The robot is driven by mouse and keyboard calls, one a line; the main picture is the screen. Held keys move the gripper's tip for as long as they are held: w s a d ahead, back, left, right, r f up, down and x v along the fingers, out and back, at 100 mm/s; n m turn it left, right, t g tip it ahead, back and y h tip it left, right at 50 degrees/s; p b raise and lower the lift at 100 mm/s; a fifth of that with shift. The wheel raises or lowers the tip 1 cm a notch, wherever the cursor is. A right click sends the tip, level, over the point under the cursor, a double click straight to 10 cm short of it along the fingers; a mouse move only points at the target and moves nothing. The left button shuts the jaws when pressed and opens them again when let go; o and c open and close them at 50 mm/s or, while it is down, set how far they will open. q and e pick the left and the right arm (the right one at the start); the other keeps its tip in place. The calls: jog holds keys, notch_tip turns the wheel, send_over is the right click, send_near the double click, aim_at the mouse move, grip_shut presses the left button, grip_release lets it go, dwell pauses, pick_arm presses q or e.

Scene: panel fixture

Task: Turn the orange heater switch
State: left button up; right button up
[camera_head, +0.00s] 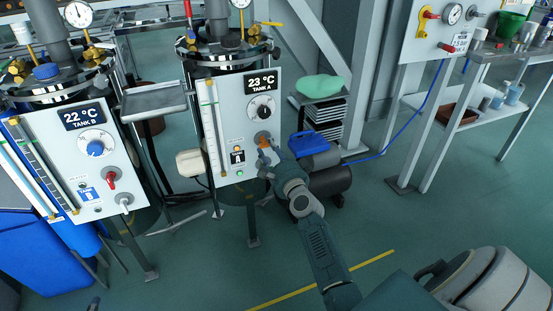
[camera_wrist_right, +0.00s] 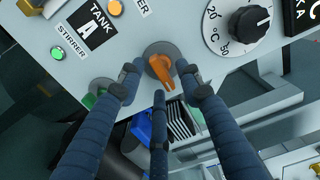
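The orange heater switch (camera_head: 262,138) is on the Tank A panel (camera_head: 236,110), below the dial and right of the small lamps. In the right wrist view the orange switch (camera_wrist_right: 161,68) is a tilted lever on a round grey base. My right gripper (camera_wrist_right: 160,85) is open. Its dark fingers are spread to the left, right and below the switch, and its tips are close to the panel. I cannot tell if any fingertip touches the switch. In the head view my right gripper (camera_head: 271,152) partly covers the switch's lower side. A small dark tip at the lower left edge may be my left gripper (camera_head: 93,304).
The black temperature dial (camera_wrist_right: 236,24) is right of the switch in the wrist view. The Tank B panel (camera_head: 85,160) stands left. A blue box (camera_head: 309,150) sits beside my right gripper.

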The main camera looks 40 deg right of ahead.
jog(key=v, duration=1)
jog(key=shift+s, duration=0.25)
